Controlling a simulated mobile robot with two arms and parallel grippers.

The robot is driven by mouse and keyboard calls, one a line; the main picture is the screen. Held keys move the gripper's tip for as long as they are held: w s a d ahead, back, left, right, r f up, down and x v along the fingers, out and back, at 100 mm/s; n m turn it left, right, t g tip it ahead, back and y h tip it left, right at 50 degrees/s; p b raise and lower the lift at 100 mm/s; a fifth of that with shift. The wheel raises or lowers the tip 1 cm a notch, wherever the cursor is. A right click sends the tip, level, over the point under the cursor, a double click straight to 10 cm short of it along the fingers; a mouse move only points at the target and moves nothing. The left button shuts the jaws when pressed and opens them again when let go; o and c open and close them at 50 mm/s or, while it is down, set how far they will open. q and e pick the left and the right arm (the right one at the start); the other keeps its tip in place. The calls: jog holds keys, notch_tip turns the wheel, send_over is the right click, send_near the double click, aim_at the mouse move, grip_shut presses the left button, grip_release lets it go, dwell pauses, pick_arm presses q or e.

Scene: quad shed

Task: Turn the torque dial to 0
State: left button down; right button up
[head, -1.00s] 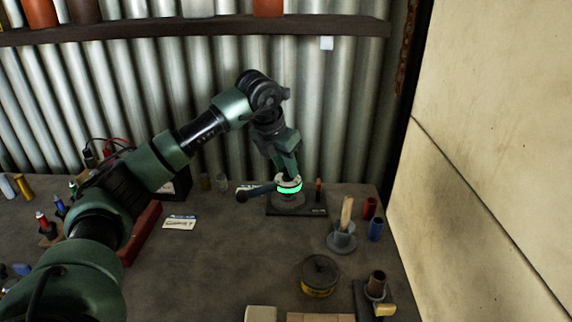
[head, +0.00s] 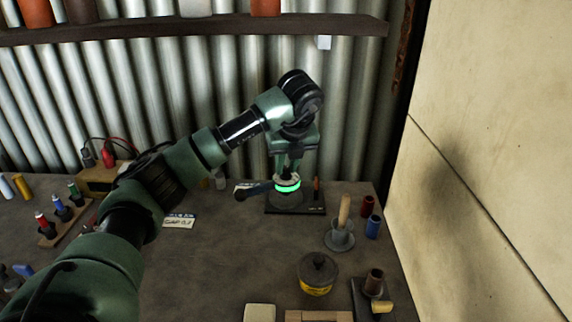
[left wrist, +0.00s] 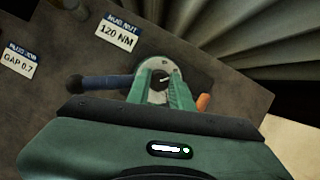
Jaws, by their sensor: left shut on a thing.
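The torque dial (head: 288,187), with a glowing green band, stands on a dark base plate (head: 312,210) at the back of the bench. A blue-grey handle (head: 252,191) sticks out to its left. In the left wrist view the dial's pale round face (left wrist: 158,68) has a dark centre; its marks are too small to read. My left gripper (head: 288,170) points down over the dial and is shut on it; its green fingers (left wrist: 160,92) lie on either side of the dial in the wrist view. My right gripper is not in view.
A "120 NM" lug nut card (left wrist: 118,32) and a "GAP 0.7" card (left wrist: 18,60) lie near. A small orange-brown upright piece (head: 317,187) stands right of the dial. A grey holder with a wooden handle (head: 343,215) and a yellow-black tin (head: 317,273) stand in front. The middle bench is clear.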

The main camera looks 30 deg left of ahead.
pick_arm(q)
jog(key=n+g, duration=0.1)
jog(key=n, duration=0.1)
jog(key=shift+w+r+n+y, duration=0.1)
jog(key=shift+n+y, duration=0.2)
jog(key=shift+n, duration=0.1)
jog(key=shift+d+n+g+p, duration=0.1)
jog(key=shift+n+g+p, duration=0.3)
jog(key=shift+n+p, duration=0.4)
jog(key=n+g+p, duration=0.1)
jog(key=n+p, duration=0.1)
jog(key=n, duration=0.1)
jog(key=shift+w+r+n, duration=0.1)
jog(key=shift+w+n, duration=0.05)
jog(key=shift+n, duration=0.25)
jog(key=shift+n+g+p, duration=0.7)
jog(key=shift+n+p, duration=0.15)
jog(key=shift+n, duration=0.55)
jog(key=c, duration=1.3)
grip_release()
jog(key=shift+w+f, duration=0.1)
jog(key=shift+f, duration=0.1)
jog(key=shift+o, duration=0.2)
jog(key=shift+r, duration=0.1)
